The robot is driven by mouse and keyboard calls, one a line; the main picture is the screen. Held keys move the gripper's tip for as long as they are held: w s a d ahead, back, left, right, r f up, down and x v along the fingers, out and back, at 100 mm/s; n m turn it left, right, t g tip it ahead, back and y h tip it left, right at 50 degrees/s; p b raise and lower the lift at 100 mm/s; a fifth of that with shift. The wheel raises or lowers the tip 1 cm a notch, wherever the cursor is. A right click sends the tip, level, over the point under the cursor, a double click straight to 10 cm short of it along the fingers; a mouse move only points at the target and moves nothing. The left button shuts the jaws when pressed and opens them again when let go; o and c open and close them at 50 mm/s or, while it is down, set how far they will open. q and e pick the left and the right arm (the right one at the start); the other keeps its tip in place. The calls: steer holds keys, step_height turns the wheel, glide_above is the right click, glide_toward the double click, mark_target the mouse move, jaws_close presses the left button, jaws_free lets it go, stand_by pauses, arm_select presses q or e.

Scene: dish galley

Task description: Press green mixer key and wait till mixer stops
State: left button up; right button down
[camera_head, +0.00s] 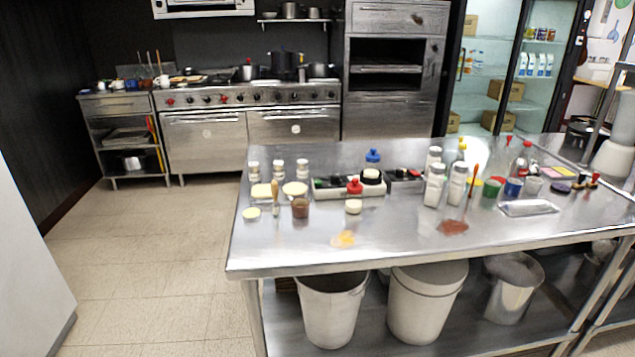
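A pale grey and white appliance (615,140), which looks like the mixer, stands at the far right on the steel worktop and is cut off by the right edge of the head view. A rounded bowl-like part shows at its lower side. I cannot make out a green key on it, nor whether it is running. Neither of my grippers shows in the head view.
A steel table (290,240) fills the middle and right, crowded with bottles, shakers and small jars. White buckets (425,305) stand on its lower shelf. A stove (250,125) is at the back, with a glass-door fridge (495,85) behind the table. The tiled floor (150,270) at left is clear.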

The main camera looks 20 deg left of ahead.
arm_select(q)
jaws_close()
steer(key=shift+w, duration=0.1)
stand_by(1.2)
